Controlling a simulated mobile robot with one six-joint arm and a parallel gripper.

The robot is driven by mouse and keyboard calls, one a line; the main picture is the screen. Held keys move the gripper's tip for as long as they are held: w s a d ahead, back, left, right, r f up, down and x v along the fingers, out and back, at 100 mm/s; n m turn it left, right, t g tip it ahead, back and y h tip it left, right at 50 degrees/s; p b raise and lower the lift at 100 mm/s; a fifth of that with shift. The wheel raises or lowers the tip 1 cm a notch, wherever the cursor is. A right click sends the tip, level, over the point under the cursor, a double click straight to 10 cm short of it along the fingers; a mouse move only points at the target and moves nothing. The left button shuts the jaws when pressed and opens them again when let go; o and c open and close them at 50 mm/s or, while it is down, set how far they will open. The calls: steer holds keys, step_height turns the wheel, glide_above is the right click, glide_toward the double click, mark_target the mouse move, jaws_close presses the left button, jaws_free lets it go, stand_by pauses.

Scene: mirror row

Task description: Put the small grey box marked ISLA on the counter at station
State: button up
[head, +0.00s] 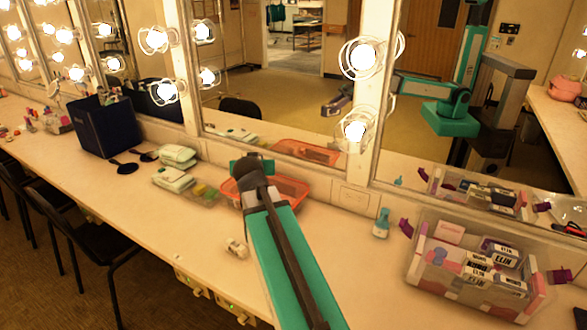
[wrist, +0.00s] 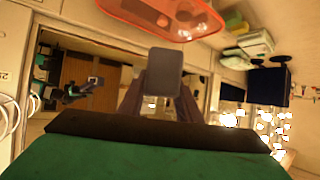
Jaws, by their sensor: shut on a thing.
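My gripper (head: 252,172) is above the counter (head: 345,270), by the orange tray (head: 296,186), with the arm reaching away from me. In the wrist view my gripper (wrist: 162,86) is shut on a small grey box (wrist: 164,70), which sits between the two dark fingers. The face of the box towards the wrist camera is plain; no name can be read on it. The orange tray (wrist: 165,14) lies beyond the box in the wrist view. In the head view the arm and gripper hide most of the box.
A clear crate (head: 440,285) of boxes, some marked ELIN, stands at the right. A teal bottle (head: 381,224) stands left of it. A small white jar (head: 236,247) is near the front edge. Mirrors line the back.

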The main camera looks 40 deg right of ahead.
steer(key=w+a+r+n+y, duration=0.1)
steer(key=a+n+y, duration=0.1)
steer(key=a, duration=0.6)
steer(key=w+a+r+n+t+y, duration=0.1)
steer(key=w+a+r+n+y, duration=0.1)
steer(key=a, duration=0.7)
steer(key=w+a+r+n+t+y, duration=0.1)
steer(key=a+r+n+y, duration=0.1)
steer(key=a, duration=0.6)
steer(key=shift+w+a+r+n+y, duration=0.25)
steer(key=shift+w+n+y, duration=0.05)
